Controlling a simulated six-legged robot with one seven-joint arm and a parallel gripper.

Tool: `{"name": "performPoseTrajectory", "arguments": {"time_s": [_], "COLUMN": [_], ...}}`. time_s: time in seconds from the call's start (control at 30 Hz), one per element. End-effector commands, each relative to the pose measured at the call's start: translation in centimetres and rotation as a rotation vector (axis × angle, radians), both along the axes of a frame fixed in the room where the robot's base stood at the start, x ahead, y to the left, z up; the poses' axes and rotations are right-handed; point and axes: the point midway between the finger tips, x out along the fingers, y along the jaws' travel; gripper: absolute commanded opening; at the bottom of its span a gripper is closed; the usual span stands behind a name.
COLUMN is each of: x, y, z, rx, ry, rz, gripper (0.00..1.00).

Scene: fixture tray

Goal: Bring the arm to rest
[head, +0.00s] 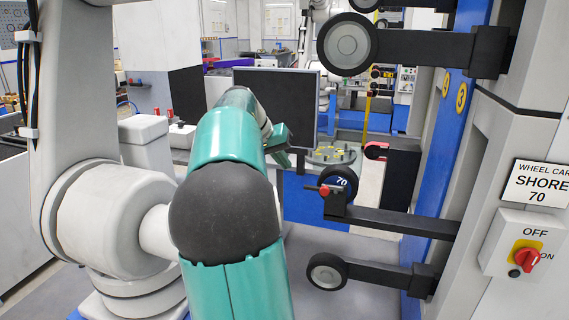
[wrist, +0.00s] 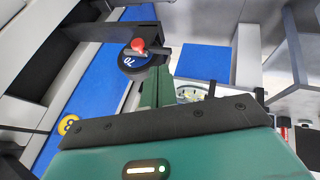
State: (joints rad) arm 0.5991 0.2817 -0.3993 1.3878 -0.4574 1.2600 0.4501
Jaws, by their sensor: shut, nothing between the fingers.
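My teal arm reaches forward through the middle of the head view, and its dark joint cover hides part of the scene behind. My gripper (head: 284,158) shows small and dark green beyond the arm, partly hidden by it. In the wrist view my gripper (wrist: 158,84) has its dark green fingers together, with nothing held. A black wheel marked 70 (head: 340,180) sits on a dark bracket arm to the right of my gripper, with a red knob at it. The wheel also shows in the wrist view (wrist: 132,64), apart from the fingers.
Larger wheel arms stick out above (head: 347,44) and below (head: 327,272) from the grey and blue machine column at right. A switch box (head: 524,245) with a red knob hangs there under a "SHORE 70" sign (head: 541,184). A round fixture (head: 333,154) stands beyond my gripper.

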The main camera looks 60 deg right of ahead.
Motion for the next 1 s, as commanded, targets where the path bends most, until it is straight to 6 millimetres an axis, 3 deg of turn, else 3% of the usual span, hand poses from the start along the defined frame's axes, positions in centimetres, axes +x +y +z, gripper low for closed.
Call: {"name": "performPoseTrajectory", "arguments": {"time_s": [0.4,0.53,0.67,0.8,1.0], "x": [0.2,1.4,4.1,6.7,7.9], "y": [0.2,2.2,7.8,16.1,28.4], "z": [0.0,0.0,-0.3,-0.9,-2.2], "rx": [0.001,0.022,0.076,0.144,0.221], "ry": [-0.002,-0.028,-0.09,-0.163,-0.243], "rz": [0.004,0.063,0.212,0.425,0.731], "gripper": [0.0,0.0,0.0,0.0,0.0]}}
